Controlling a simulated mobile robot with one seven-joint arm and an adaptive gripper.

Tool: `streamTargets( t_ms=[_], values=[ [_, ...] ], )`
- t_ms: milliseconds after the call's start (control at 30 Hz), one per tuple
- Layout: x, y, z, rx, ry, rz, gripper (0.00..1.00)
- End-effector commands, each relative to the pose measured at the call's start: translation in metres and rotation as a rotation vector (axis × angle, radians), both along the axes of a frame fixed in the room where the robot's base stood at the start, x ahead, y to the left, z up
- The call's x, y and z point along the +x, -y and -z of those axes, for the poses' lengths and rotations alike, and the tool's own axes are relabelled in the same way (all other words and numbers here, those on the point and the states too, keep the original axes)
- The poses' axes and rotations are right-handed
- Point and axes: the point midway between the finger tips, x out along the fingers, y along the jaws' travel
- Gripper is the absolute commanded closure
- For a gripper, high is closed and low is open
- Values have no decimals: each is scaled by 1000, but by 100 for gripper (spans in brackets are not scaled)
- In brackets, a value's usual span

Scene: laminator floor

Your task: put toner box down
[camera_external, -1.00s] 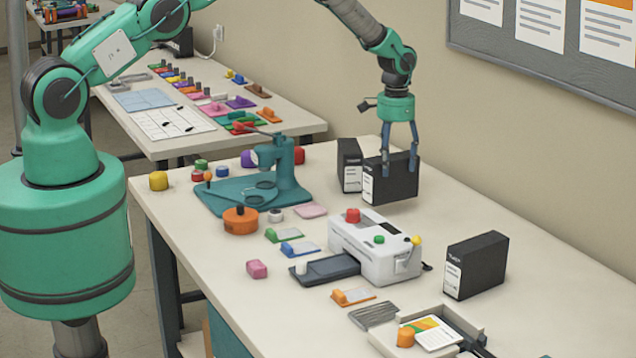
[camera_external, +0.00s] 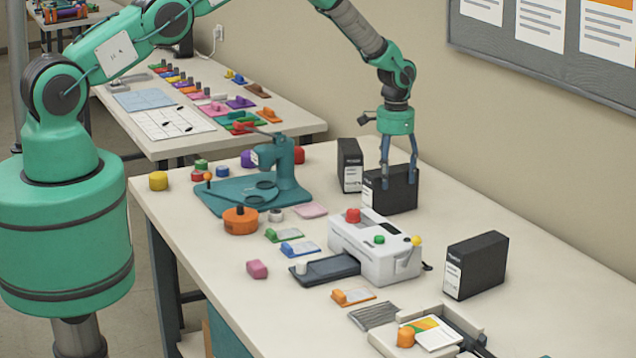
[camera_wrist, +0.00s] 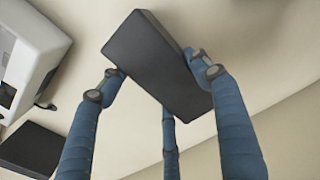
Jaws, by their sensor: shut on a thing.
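A black toner box (camera_external: 391,194) with a white label stands upright on or just above the table, behind the white laminator. My gripper (camera_external: 399,178) reaches down from above with its blue fingers shut on the box's upper part. In the wrist view the box (camera_wrist: 155,62) lies between the fingertips of my gripper (camera_wrist: 158,80). The exact contact of its bottom with the table is hard to tell.
A second black box (camera_external: 350,165) stands close at the left, and a third black box (camera_external: 475,265) at the right. The white laminator (camera_external: 375,248) is in front. A teal punch press (camera_external: 262,185) is at the left. The table (camera_external: 540,290) is clear at the right.

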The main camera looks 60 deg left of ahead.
Motion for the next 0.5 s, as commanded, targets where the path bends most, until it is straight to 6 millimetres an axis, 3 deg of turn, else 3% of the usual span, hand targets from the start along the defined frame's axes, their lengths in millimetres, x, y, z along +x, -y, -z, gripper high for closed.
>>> streamTargets(
  t_ms=[67, 100, 133, 167, 500],
  values=[
    [0, 0, 2, 0, 1, 0, 94],
    [0, 0, 2, 0, -1, 0, 29],
    [0, 0, 2, 0, -1, 0, 23],
    [0, 0, 2, 0, -1, 0, 18],
    [0, 0, 1, 0, 0, 0, 18]
  ],
)
